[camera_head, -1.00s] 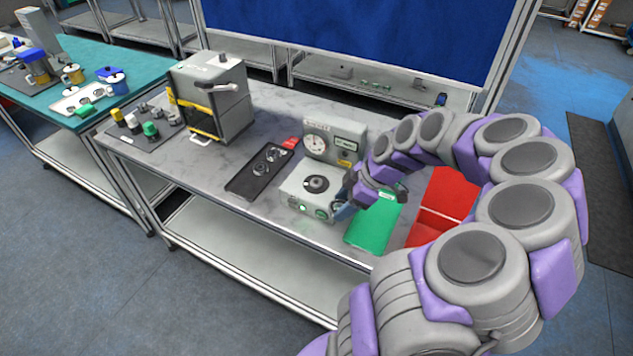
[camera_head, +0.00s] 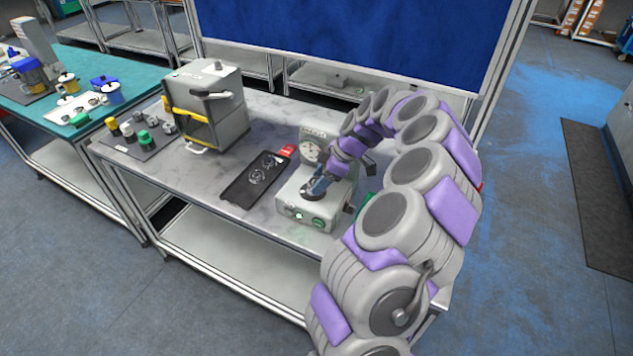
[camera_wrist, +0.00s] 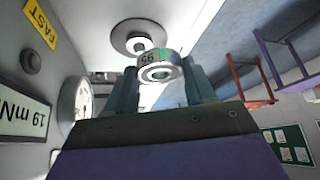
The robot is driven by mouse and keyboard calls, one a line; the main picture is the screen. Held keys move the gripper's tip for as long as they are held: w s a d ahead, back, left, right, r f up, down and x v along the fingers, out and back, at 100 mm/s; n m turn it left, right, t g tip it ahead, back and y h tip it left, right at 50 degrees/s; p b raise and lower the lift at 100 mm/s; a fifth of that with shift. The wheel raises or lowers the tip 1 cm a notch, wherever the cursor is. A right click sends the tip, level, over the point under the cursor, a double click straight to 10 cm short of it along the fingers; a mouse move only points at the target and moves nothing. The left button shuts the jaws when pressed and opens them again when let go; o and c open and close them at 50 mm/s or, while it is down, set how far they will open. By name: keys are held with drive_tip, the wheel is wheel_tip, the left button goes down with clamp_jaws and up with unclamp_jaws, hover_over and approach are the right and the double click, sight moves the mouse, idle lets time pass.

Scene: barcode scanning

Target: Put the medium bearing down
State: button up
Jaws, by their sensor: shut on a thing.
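My gripper (camera_head: 317,188) is over the round plate on top of the grey tester (camera_head: 296,205). In the wrist view my gripper (camera_wrist: 160,80) is shut on a small shiny metal ring, the medium bearing (camera_wrist: 160,70), with a marking and a greenish band on its side. The tester's dark round plate with its light centre post (camera_wrist: 140,40) shows just past the bearing. The bearing looks apart from the post, but the exact gap is hard to tell. In the head view the bearing is too small and hidden to make out.
The tester's dial (camera_head: 310,152) stands close behind my gripper. A black tray (camera_head: 238,194) with metal rings lies left of the tester. A red tag (camera_head: 286,150) and a grey box with yellow trim (camera_head: 205,100) are further back. A green panel (camera_head: 366,200) is partly hidden by my arm.

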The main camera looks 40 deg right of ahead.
sight(316, 181)
drive_tip(key=shift+w+d+f, duration=0.1)
drive_tip(key=shift+w+d, duration=0.1)
drive_tip(key=shift+w, duration=0.3)
drive_tip(key=shift+w+d, duration=0.2)
drive_tip(key=shift+w, duration=0.3)
drive_tip(key=f+b, duration=0.1)
drive_tip(key=w+f+b, duration=0.1)
drive_tip(key=shift+f, duration=0.3)
drive_tip(key=shift+d+f, duration=0.1)
drive_tip(key=shift+f, duration=0.15)
drive_tip(key=shift+f, duration=0.1)
drive_tip(key=shift+f, duration=0.15)
drive_tip(key=o, duration=1.1)
drive_tip(key=shift+o, duration=0.2)
drive_tip(key=shift+s+r+p, duration=0.1)
drive_tip(key=shift+r+p, duration=0.1)
drive_tip(key=shift+p, duration=0.4)
drive_tip(key=p+v, duration=0.2)
drive_tip(key=v, duration=1.5)
